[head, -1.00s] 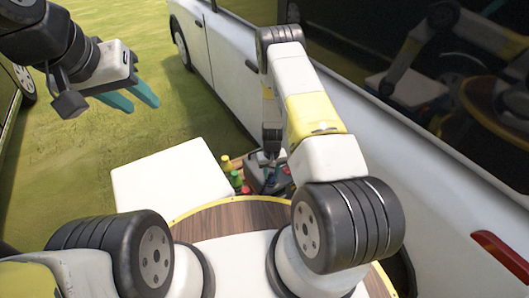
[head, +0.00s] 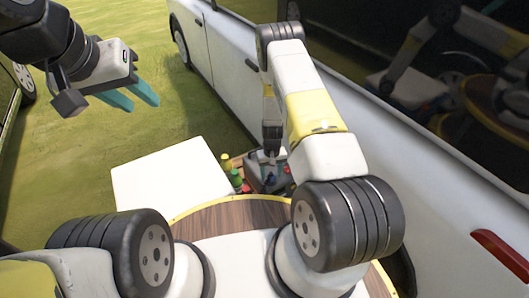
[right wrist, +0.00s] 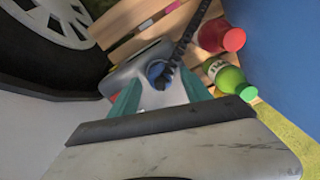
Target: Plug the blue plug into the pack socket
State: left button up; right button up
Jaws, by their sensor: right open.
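The blue plug (right wrist: 157,72) shows in the right wrist view at the grey pack (right wrist: 128,72), with a black coiled cable (right wrist: 184,42) running up from it. My right gripper (right wrist: 161,80) is open, its teal fingers on either side of the plug; I cannot tell whether they touch it. The socket is not clear to see, so I cannot tell how the plug sits in it. In the head view the pack (head: 266,184) is small, below my right wrist. My left gripper (head: 143,97) is open and empty over the grass at the upper left.
A green bottle (right wrist: 228,77) and a red bottle (right wrist: 220,37) lie on wooden slats beside the pack. A white box top (head: 170,185) is left of it. A white car (head: 225,60) stands close on the right.

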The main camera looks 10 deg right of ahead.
notch_tip(320, 180, up, 6)
jog(key=shift+r, duration=0.25)
dwell(0.4)
jog(key=shift+w+r, duration=0.1)
jog(key=shift+r, duration=0.1)
notch_tip(320, 180, up, 32)
jog(key=s+a+r+t+y, duration=0.1)
jog(key=s+a+t+y, duration=0.1)
jog(key=s+t, duration=0.1)
jog(key=s+r+t, duration=0.1)
jog(key=s+r, duration=0.7)
jog(key=s, duration=0.2)
jog(key=s+r+t, duration=0.2)
jog(key=s+r, duration=0.6)
jog(key=s, duration=0.3)
jog(key=shift+s+r, duration=0.25)
jog(key=shift+a, duration=0.1)
